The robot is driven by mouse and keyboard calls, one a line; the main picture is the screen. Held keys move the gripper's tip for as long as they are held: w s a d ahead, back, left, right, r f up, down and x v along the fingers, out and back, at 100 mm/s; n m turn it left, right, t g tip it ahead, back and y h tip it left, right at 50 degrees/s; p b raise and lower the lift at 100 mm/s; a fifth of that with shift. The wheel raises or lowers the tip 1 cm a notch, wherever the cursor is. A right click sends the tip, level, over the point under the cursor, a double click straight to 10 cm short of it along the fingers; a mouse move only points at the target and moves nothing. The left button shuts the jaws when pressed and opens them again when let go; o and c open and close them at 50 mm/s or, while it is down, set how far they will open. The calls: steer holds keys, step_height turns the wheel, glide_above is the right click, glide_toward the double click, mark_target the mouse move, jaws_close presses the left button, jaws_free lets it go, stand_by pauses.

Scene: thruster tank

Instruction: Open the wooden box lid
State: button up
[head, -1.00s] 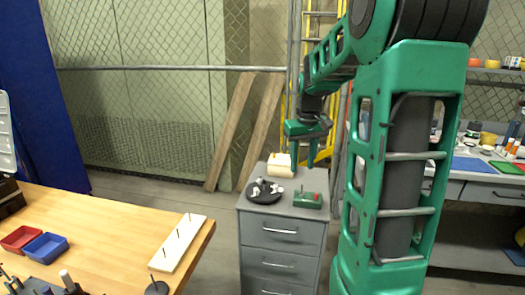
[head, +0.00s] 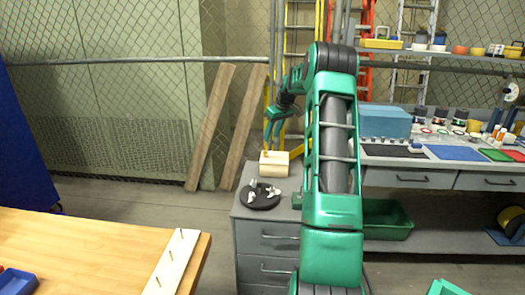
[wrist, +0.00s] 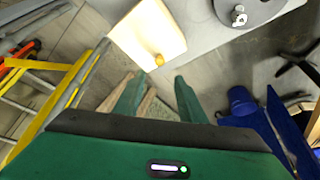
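The wooden box (head: 273,169) is small and pale, and sits on top of the grey drawer cabinet at its back edge. Its lid looks shut. In the wrist view the box (wrist: 147,35) shows its pale top with a small yellowish knob (wrist: 159,60) near one edge. My gripper (head: 272,138) is above the box in the head view, fingers pointing down. In the wrist view my gripper (wrist: 158,92) has its two green fingers apart with nothing between them. The box and knob lie beyond the fingertips, apparently untouched.
A black round tray (head: 260,199) with small pale parts stands in front of the box on the grey cabinet (head: 262,222). A wooden table (head: 90,243) is at the left. Planks (head: 210,125) lean on the fence, and a yellow ladder (wrist: 38,105) stands nearby.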

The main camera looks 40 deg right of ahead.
glide_toward(275, 156)
steer(key=w+a+f, duration=0.1)
steer(key=w, duration=0.1)
steer(key=w+a+f, duration=0.1)
steer(key=f, duration=0.1)
steer(key=w+a+f, duration=0.1)
steer(key=w, duration=0.1)
steer(key=shift+w+a+f, duration=0.25)
steer(key=shift+w+a, duration=0.05)
steer(key=shift+a, duration=0.1)
jaws_close()
